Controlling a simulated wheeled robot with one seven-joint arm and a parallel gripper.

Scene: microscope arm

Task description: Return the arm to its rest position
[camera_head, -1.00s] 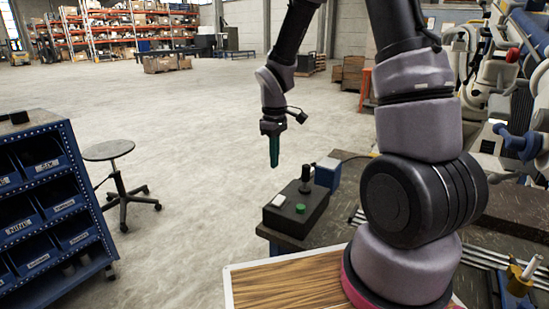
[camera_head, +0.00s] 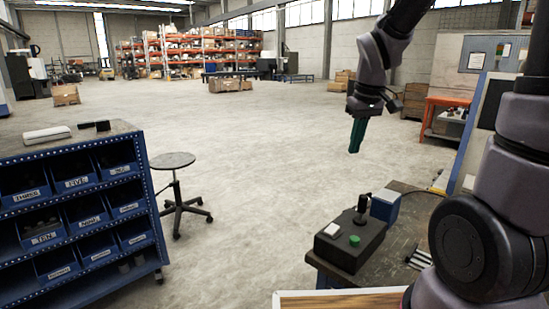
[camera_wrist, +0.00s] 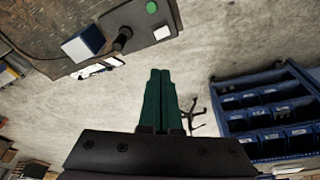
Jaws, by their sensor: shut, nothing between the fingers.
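My gripper (camera_head: 357,136) has green fingers that point down, shut and empty. In the head view it hangs in the air above and behind the control box, apart from everything. My arm reaches up from the lower right and bends down to the gripper; its top is cut off by the frame. The wrist view shows the two green fingers (camera_wrist: 161,88) side by side against the bare floor.
A black control box (camera_head: 346,246) with a joystick and a green button sits at the workbench edge (camera_head: 395,270), beside a blue box (camera_head: 386,206). A blue bin rack (camera_head: 75,215) and a stool (camera_head: 172,160) stand left. The floor between is clear.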

